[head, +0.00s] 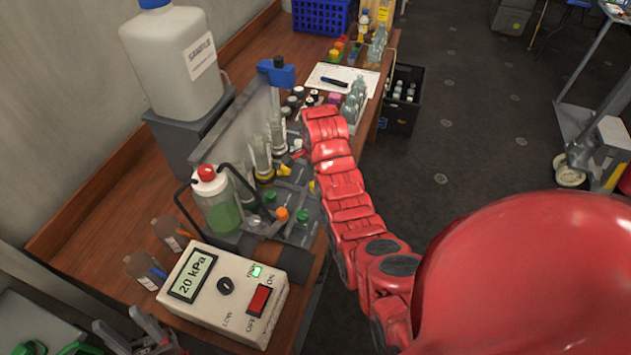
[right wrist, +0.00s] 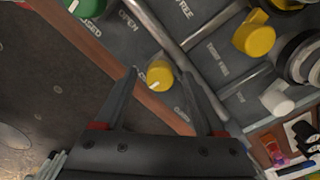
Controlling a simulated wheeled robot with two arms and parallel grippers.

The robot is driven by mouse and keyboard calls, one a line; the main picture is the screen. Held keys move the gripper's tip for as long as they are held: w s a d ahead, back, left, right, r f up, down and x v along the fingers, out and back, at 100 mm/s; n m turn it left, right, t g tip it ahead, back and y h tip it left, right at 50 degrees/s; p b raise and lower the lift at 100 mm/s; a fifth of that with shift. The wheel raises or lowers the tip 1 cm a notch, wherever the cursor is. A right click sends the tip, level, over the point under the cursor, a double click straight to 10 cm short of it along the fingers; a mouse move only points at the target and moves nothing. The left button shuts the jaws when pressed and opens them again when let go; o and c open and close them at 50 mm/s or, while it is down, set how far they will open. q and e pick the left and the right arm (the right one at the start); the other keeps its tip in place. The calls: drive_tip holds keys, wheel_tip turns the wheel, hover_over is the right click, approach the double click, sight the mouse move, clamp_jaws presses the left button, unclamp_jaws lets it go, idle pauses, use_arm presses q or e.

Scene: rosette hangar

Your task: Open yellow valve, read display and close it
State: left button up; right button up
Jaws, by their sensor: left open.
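The small yellow valve knob (right wrist: 159,75), with a white mark, sits on the grey panel in the right wrist view. My right gripper (right wrist: 158,68) is open, with one fingertip on each side of the knob and visible gaps. My red right arm (head: 340,185) reaches over the panel in the head view, where its fingers are hidden or too small to tell. The display (head: 192,276) on the cream box reads "20 kPa". My left gripper (head: 128,330) is open and empty at the bottom left, near the box.
A green knob (right wrist: 86,8) and a larger yellow knob (right wrist: 254,38) are near the gripper. A bottle of green liquid (head: 217,200) stands behind the display box. A white sample tank (head: 172,65) stands at the back left. Glass bottles (head: 354,100) stand at the table's right edge.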

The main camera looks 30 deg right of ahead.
drive_tip(key=shift+r, duration=0.1)
wheel_tip(320, 180, up, 17)
drive_tip(key=p, duration=1.3)
drive_tip(key=shift+r, duration=0.1)
